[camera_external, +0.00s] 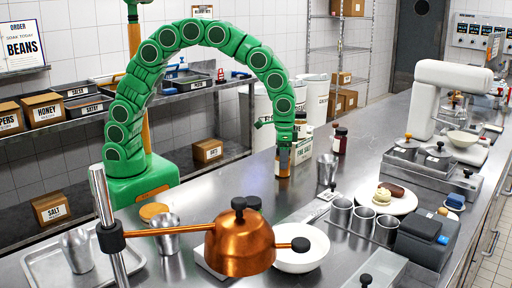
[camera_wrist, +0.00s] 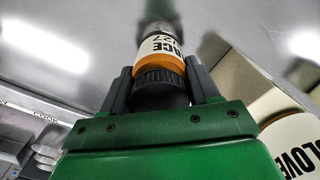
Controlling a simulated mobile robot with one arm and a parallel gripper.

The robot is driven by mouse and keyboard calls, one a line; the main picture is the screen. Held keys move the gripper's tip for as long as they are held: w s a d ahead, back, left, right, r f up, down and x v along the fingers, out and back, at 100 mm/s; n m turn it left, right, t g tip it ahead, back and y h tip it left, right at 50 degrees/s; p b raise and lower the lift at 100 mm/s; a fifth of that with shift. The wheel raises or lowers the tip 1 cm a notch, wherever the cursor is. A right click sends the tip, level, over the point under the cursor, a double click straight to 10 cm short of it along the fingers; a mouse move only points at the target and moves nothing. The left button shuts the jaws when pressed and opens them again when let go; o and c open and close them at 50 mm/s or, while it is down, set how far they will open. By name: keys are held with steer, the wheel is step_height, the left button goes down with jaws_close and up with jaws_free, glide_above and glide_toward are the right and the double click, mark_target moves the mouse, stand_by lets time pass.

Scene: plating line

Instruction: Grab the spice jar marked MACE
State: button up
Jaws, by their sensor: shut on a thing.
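The jar (camera_wrist: 160,50) in the wrist view has a black ribbed lid and an orange and white band; its label reads "ACE" with "27", the first letter being out of sight. My gripper (camera_wrist: 160,88) has its two dark fingers closed on either side of the lid. In the external view my gripper (camera_external: 284,145) points down over the steel counter, with the jar (camera_external: 283,168) below it. The jar looks upright, at or very near the counter top; I cannot tell whether it touches.
A container marked "CLOVE" (camera_wrist: 295,145) is close at the right in the wrist view.

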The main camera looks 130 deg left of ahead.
steer(key=shift+r, duration=0.1)
steer(key=shift+r, duration=0.2)
step_height(320, 180, up, 3)
steer(key=shift+f, duration=0.1)
steer(key=s+d+r, duration=0.7)
steer(key=s+r, duration=0.2)
steer(key=s, duration=0.2)
steer(key=shift+s+d+r, duration=0.2)
steer(key=shift+s+r, duration=0.1)
steer(key=shift+s, duration=0.1)
